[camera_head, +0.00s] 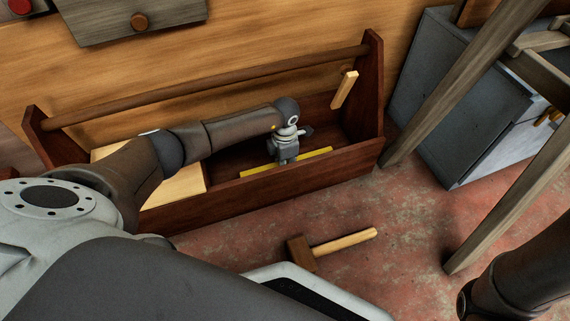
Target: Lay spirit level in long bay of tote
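The spirit level is a thin yellow bar (312,159) inside the dark red-brown wooden tote (260,197), running along the inner side of its front wall. Part of its lower side is hidden by that wall, so whether it rests on the tote floor cannot be told. My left gripper (287,161) reaches down into the tote at the middle of the level, with its fingers at the bar. The fingers are small and partly hidden, so their grip is unclear. My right arm shows at the lower right corner; its gripper is out of view.
A round handle rod (215,85) spans the tote above the bays. A pale wooden panel (188,187) fills the tote's left part. A pale wooden handle (345,89) sticks up at the right end. A mallet (343,243) lies on the floor in front; sawhorse legs (465,85) stand right.

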